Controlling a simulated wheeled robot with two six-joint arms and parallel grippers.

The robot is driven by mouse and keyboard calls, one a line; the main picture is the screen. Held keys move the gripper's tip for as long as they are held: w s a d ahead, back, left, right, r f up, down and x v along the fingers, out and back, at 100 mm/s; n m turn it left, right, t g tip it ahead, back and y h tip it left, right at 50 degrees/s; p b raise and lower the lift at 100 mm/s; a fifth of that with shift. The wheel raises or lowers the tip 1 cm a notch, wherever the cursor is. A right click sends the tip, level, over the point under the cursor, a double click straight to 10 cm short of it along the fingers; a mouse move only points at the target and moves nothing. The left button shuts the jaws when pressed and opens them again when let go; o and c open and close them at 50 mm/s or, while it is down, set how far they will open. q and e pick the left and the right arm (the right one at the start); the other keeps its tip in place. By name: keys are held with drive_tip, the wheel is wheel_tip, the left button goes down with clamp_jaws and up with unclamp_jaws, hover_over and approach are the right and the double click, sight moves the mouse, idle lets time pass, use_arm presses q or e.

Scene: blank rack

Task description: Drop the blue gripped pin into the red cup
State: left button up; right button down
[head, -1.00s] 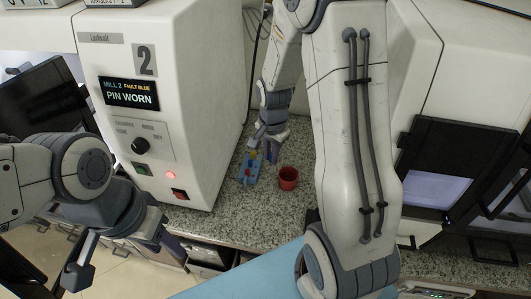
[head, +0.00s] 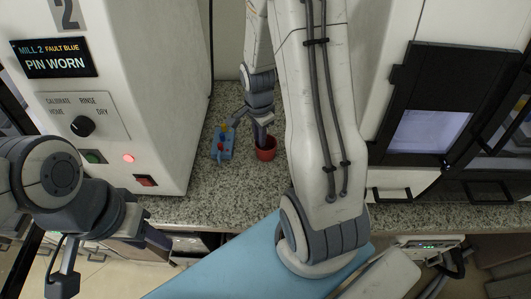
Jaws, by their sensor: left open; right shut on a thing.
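The red cup (head: 266,155) stands upright on the speckled counter, near the middle of the head view. My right gripper (head: 256,132) is over the cup, and its lower end overlaps the cup's rim in the picture. It is shut on a pin, but the pin itself is too small and covered to make out. I cannot tell whether the pin's tip is inside the cup. My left gripper (head: 110,262) is open and empty at the lower left, away from the cup.
The granite counter (head: 222,183) is clear in front of the cup.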

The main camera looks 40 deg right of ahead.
drive_tip(key=c, duration=0.7)
unclamp_jaws()
drive_tip(key=shift+c, duration=0.2)
wheel_tip(320, 180, up, 10)
drive_tip(key=shift+s+a+r+p, duration=0.25)
drive_tip(key=shift+s+p, duration=0.1)
drive_tip(key=shift+s, duration=0.1)
